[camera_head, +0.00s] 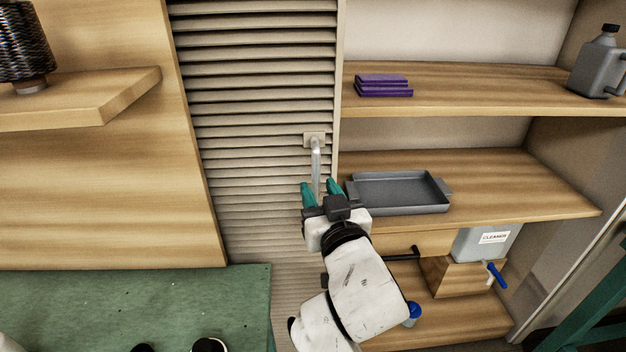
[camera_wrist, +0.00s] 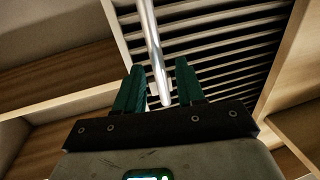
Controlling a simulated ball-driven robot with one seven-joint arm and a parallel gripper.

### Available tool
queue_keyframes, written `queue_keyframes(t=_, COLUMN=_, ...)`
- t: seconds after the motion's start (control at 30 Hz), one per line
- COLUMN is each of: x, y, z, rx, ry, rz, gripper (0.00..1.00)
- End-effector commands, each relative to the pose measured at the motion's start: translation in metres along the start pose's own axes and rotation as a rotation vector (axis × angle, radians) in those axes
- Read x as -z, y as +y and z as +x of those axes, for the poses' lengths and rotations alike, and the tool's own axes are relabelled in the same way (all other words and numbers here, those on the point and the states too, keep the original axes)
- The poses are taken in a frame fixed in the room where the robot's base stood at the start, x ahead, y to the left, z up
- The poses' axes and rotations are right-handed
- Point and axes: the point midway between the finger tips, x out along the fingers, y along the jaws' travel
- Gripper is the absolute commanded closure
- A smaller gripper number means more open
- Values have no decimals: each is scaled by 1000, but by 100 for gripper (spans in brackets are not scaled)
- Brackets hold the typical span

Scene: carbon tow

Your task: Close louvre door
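The louvre door (camera_head: 255,85) is a tall beige slatted panel between a wooden panel on the left and open shelves on the right. Its metal handle (camera_head: 316,165) hangs down near the door's right edge from a square plate. My gripper (camera_head: 319,187) has its green fingers apart, one on each side of the handle's lower part. In the wrist view the handle (camera_wrist: 153,50) runs down between the two open fingers (camera_wrist: 158,82), with gaps on both sides. The slats fill the background there. Whether a finger touches the handle cannot be told.
Right of the door, shelves hold purple blocks (camera_head: 384,86), a grey tray (camera_head: 400,192), a grey jug (camera_head: 598,68) and a cleaner container (camera_head: 487,241). A wooden shelf (camera_head: 90,97) with a dark spool (camera_head: 25,45) juts out at left. A green worktop (camera_head: 200,305) lies below.

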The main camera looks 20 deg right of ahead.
Motion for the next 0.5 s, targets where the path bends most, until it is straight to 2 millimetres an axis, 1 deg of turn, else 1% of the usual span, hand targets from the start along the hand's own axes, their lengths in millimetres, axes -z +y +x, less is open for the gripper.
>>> queue_keyframes(t=0.03, x=1, y=0, z=9, rx=-1, ry=0, rz=0, gripper=62)
queue_keyframes(t=0.2, x=0, y=0, z=28, rx=-1, ry=-1, rz=0, gripper=62)
queue_keyframes(t=0.33, x=0, y=1, z=35, rx=-1, ry=-1, rz=0, gripper=62)
queue_keyframes(t=0.5, x=0, y=0, z=36, rx=-1, ry=-1, rz=0, gripper=62)
